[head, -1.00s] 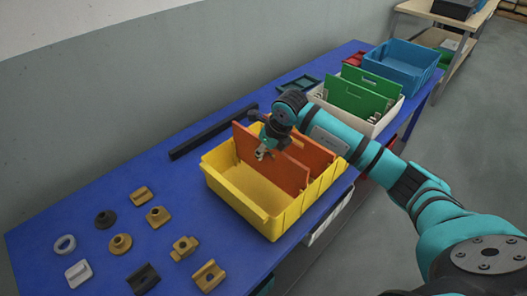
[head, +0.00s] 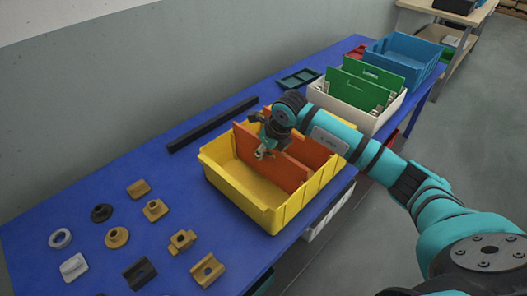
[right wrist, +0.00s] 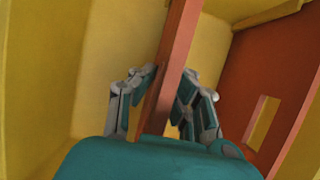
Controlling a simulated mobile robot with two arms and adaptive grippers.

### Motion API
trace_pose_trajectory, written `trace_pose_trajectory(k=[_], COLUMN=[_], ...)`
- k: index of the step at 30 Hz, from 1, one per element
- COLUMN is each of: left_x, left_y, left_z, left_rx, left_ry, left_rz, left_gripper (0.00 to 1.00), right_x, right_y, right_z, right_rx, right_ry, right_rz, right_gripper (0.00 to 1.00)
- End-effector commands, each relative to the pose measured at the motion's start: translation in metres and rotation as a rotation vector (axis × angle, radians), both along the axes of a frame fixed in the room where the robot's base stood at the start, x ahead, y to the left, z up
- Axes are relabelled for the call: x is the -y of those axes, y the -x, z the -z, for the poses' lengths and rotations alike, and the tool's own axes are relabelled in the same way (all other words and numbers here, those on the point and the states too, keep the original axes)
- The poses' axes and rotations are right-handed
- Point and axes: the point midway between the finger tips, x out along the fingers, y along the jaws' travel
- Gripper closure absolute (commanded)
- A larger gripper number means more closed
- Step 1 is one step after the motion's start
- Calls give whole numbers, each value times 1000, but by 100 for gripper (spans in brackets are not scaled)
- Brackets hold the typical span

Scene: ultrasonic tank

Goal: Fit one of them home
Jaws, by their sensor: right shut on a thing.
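A yellow bin (head: 238,195) stands on the blue table. My right gripper (head: 263,153) is shut on the top edge of an orange divider panel (head: 285,168), which stands upright inside the bin. In the right wrist view my right gripper (right wrist: 168,90) has a finger on each side of this panel (right wrist: 180,45), seen edge-on and slightly tilted in the picture. A second orange panel (head: 316,152) stands behind it, apart from it. In the right wrist view that panel (right wrist: 280,70) shows a rectangular cutout. My left gripper is out of view.
A white bin (head: 345,115) with green panels (head: 358,92) and a blue bin (head: 400,62) stand farther back. A black bar (head: 213,124) lies behind the yellow bin. Several small tan, black and white parts (head: 182,241) lie at the left front.

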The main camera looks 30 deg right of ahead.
Motion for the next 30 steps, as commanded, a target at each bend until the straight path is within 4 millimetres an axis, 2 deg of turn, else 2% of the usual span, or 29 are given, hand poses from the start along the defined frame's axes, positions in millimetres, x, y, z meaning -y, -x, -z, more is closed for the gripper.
trace_pose_trajectory(k=[6,16,17,22,23,30], left_x=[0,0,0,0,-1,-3], left_y=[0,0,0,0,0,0], left_z=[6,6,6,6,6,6], left_rx=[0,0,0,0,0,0], left_ry=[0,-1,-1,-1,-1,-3], left_rz=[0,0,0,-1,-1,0], left_gripper=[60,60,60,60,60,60], right_x=[0,0,0,0,0,0], right_y=[0,0,0,0,0,0], right_z=[7,7,7,8,8,8], right_rx=[1,2,2,1,1,-1], right_ry=[0,-1,-1,0,0,0], right_rz=[0,0,0,0,0,0], right_gripper=[100,100,87,65,63,63])
